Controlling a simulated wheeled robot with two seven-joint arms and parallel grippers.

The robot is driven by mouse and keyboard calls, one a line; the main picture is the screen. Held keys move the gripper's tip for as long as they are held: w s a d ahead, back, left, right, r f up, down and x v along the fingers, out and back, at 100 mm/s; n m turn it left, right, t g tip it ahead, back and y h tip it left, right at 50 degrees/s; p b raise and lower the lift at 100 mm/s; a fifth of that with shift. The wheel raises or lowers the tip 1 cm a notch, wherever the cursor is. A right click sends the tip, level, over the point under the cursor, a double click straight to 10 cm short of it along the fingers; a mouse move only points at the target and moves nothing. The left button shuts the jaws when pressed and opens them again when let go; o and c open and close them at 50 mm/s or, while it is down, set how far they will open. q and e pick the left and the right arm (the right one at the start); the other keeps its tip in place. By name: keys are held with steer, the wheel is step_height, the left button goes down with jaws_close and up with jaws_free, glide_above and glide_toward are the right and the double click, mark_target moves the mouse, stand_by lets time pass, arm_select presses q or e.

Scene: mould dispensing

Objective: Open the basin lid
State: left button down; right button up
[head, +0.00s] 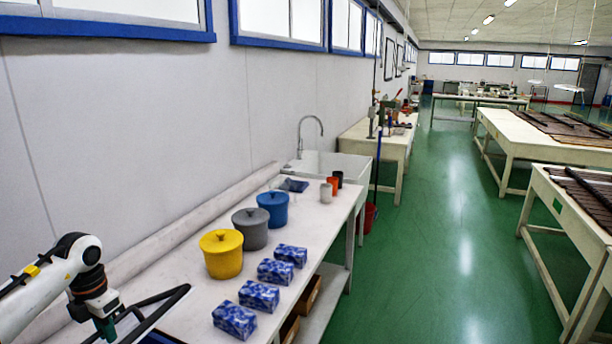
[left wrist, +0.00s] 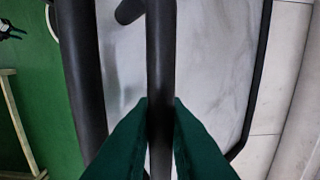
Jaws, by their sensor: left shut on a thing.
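My left gripper (head: 105,328) is at the lower left of the head view, at the near end of the worktop. In the left wrist view its green fingers (left wrist: 160,108) are shut on a dark round bar (left wrist: 160,50), one on each side. Behind the bar is a pale, glossy panel with a black frame, which looks like the basin lid (left wrist: 215,65). Part of its black frame shows in the head view (head: 172,302). The basin under it is hidden, and I cannot tell how far the lid is tilted. My right gripper is not in view.
On the white worktop (head: 185,300) stand yellow (head: 222,258), grey (head: 250,231) and blue (head: 273,210) lidded pots. Several blue-and-white boxes (head: 259,295) line the front edge. A white sink (head: 338,166) with a tap is farther back. The green floor to the right is open.

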arm_select(q)
steer(key=shift+a, duration=0.1)
steer(key=shift+w+a+r+p, duration=0.2)
steer(key=shift+a+r+p, duration=0.15)
steer(key=shift+a+r, duration=0.25)
steer(key=shift+w+a+r+p, duration=0.2)
steer(key=shift+a+r+p, duration=0.15)
steer(key=shift+a+r, duration=0.15)
steer(key=shift+w+a+r, duration=0.15)
steer(key=shift+a+r, duration=0.15)
steer(key=shift+a+r, duration=0.1)
steer(key=a+r+p, duration=0.1)
steer(key=w+a+r+p, duration=0.1)
steer(key=a, duration=0.1)
steer(key=shift+w+r, duration=0.1)
steer(key=shift+w, duration=0.05)
